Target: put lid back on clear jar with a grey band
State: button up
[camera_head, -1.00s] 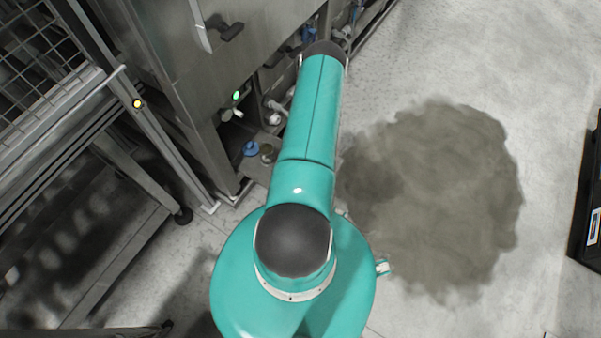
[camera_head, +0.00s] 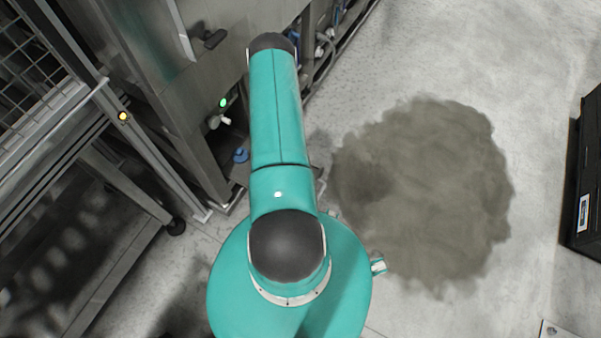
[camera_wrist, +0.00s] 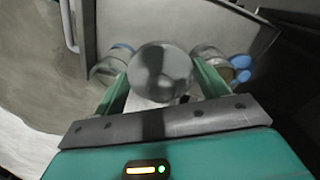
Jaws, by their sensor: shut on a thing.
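My gripper (camera_wrist: 163,84) is shut on a round grey lid (camera_wrist: 160,66), which sits between the two green fingers in the wrist view. Beyond the lid stand two jar-like containers, one at the left (camera_wrist: 108,66) with a blue part near its top, and one at the right (camera_wrist: 208,60). Both are partly hidden by the fingers and lid, and I cannot tell which has the grey band. In the head view my arm hides the gripper and lid.
Blue items (camera_wrist: 241,68) lie right of the right container. A blue item (camera_head: 240,155) shows on the floor in the head view, by the steel machine (camera_head: 150,75). A brown-grey patch (camera_head: 425,190) covers the floor at right. A black case (camera_head: 585,185) stands at the far right.

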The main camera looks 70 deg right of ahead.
jog(key=w+d+r+n, duration=0.2)
jog(key=w+d+r, duration=0.1)
jog(key=w, duration=0.8)
notch_tip(320, 180, down, 6)
jog(key=shift+a, duration=0.2)
jog(key=shift+f, duration=0.15)
dwell(1.8)
jog(key=o, duration=1)
jog(key=shift+o, duration=0.3)
notch_tip(320, 180, up, 7)
dwell(0.7)
